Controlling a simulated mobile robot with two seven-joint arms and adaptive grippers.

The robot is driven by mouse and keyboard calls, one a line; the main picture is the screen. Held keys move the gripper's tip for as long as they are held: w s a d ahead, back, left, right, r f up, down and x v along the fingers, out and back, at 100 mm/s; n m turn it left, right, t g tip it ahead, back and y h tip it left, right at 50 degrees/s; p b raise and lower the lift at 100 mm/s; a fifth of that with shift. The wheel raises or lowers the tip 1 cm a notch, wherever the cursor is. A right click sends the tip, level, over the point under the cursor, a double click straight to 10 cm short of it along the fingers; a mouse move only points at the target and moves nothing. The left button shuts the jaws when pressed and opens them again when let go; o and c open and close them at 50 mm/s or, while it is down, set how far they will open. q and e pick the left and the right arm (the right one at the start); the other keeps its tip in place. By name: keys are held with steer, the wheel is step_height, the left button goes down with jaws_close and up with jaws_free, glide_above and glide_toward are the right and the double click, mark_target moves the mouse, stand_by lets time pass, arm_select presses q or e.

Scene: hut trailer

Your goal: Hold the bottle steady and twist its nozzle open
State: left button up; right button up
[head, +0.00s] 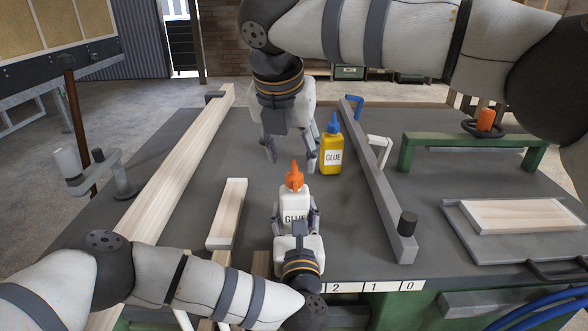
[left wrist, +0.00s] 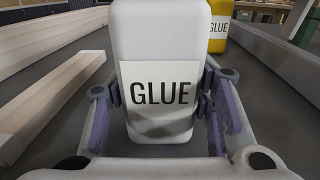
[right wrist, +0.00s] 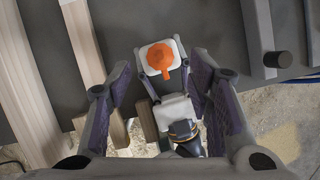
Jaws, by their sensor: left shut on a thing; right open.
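A white glue bottle (head: 295,203) with an orange nozzle (head: 294,176) stands upright on the dark bench. My left gripper (head: 297,215) is shut on the bottle from the near side, one finger on each side of its body; the left wrist view shows the bottle's label (left wrist: 160,95) close up. My right gripper (head: 291,150) is open and empty, above and behind the bottle, pointing down. In the right wrist view the orange nozzle (right wrist: 160,58) shows from above, beyond and between the open fingers, apart from them.
A yellow glue bottle (head: 331,152) with a blue nozzle stands just right of my right gripper. A long grey bar (head: 378,180) lies to the right and a long wooden beam (head: 185,150) to the left. A short wood block (head: 228,210) lies left of the white bottle.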

mark_target(294, 175)
steer(key=x, duration=0.5)
steer(key=shift+w+f, duration=0.15)
arm_select(q)
steer(key=shift+r, duration=0.1)
arm_select(e)
jaws_close()
